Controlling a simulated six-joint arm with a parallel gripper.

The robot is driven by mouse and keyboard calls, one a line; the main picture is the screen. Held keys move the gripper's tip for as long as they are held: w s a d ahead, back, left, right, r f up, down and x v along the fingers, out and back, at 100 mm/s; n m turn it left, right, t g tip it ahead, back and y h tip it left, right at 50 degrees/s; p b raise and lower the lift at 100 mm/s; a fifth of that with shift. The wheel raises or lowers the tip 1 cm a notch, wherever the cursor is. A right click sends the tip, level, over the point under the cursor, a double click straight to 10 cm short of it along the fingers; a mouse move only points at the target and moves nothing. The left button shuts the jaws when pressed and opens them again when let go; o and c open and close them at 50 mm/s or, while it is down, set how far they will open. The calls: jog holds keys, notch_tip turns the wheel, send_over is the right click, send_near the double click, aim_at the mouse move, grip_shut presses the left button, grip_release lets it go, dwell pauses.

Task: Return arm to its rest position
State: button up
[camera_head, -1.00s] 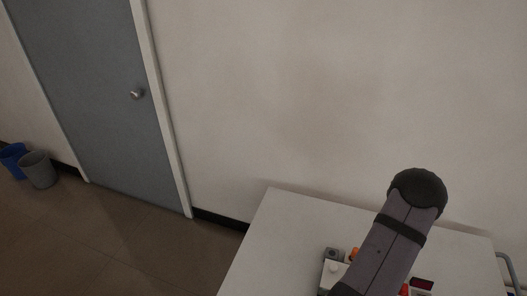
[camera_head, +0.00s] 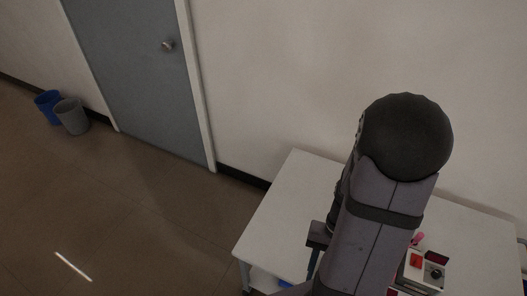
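My arm (camera_head: 372,235) rises from the bottom of the head view, with its rounded black joint (camera_head: 407,137) in front of the table's back part. The grey link below that joint hides much of the table. A dark part of my arm shows just left of this link. My gripper cannot be made out, so its fingers and anything in them are hidden.
A blue bin (camera_head: 48,105) and a grey bin (camera_head: 71,117) stand left of the grey door (camera_head: 140,75). Floor at left is clear.

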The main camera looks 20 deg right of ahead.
jog(key=w+a+r+n+t+h, duration=0.2)
jog(key=w+a+r+n+t, duration=0.1)
jog(key=w+a+r+n, duration=0.4)
jog(key=shift+w+a+r+t+h, duration=0.2)
jog(key=shift+w+a+t+h, duration=0.1)
jog(key=shift+w+a, duration=1)
jog(key=shift+d, duration=0.1)
